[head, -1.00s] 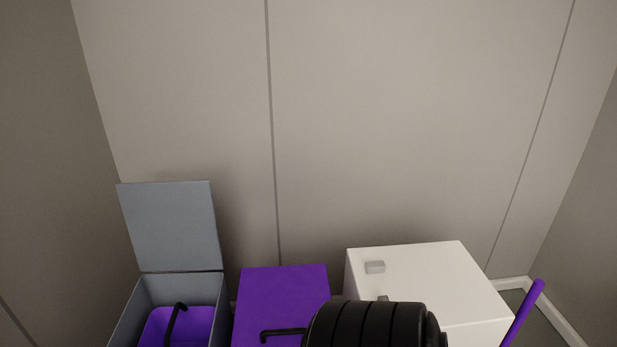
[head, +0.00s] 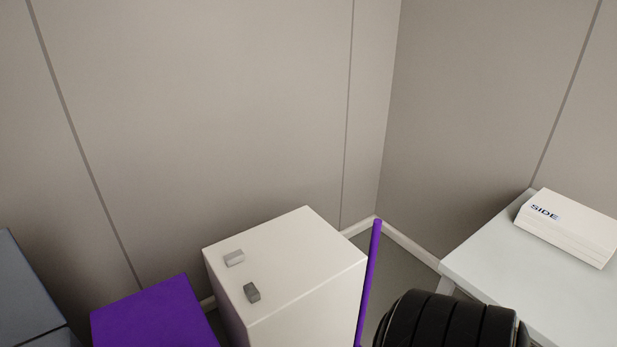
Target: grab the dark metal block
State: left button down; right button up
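The dark metal block (head: 252,292) is a small dark grey block on top of the white cabinet (head: 290,265), near its left front edge. A lighter grey block (head: 234,258) lies on the same top, a little farther back and to the left. The two blocks are apart. Neither of my grippers shows in the head view. A black ribbed part of my own arm is at the bottom right, right of the white cabinet and clear of the blocks.
A purple cabinet (head: 155,315) stands left of the white one, with a grey box (head: 28,300) beyond it. A purple pole (head: 369,280) rises at the white cabinet's right side. A white table (head: 490,270) at right bears a white box marked SIDE (head: 570,227).

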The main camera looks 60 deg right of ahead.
aim_at(252, 292)
jog(key=z, duration=1.3)
